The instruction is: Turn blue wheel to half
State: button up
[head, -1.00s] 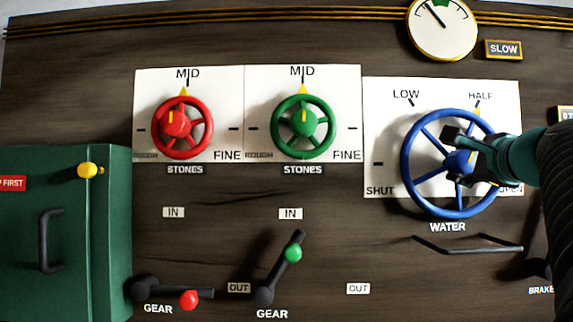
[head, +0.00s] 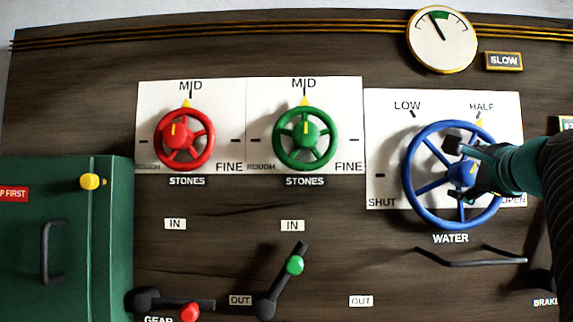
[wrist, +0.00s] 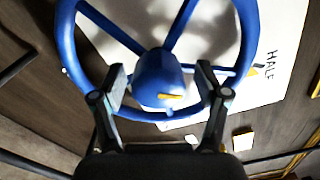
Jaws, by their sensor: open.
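The blue wheel (head: 411,195) is mounted on a white panel marked LOW, HALF, SHUT and OPEN, above the WATER label. Its yellow pointer (head: 479,122) is at the HALF mark (head: 481,107). In the wrist view, the blue wheel (wrist: 66,40) fills the upper middle, with a yellow mark on its hub (wrist: 158,75). My gripper (head: 453,170) is in front of the wheel, coming from the right. It is open, and the wrist view shows its fingers (wrist: 161,78) apart on either side of the hub. My gripper hides part of the wheel's right side and the OPEN label.
A red wheel (head: 160,155) and a green wheel (head: 280,155) point to MID at the left. Below are gear levers with red (head: 190,312) and green (head: 295,265) knobs. A green cabinet (head: 75,230) stands far left. A dial (head: 455,52) hangs above the blue wheel.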

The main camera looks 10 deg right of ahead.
jog(key=r, duration=0.5)
jog(key=a+r, duration=0.1)
jog(key=r, duration=0.1)
jog(key=shift+w+r, duration=0.15)
jog(key=shift+r, duration=0.1)
jog(key=shift+s+d+r, duration=0.35)
jog(key=shift+s+d, duration=0.15)
jog(key=shift+d, duration=0.3)
jog(key=shift+w+r, duration=0.25)
jog(key=shift+r, duration=0.05)
jog(key=shift+w+a+r, duration=0.1)
jog(key=shift+a+r, duration=0.2)
jog(key=shift+r, duration=0.25)
jog(key=shift+f, duration=0.1)
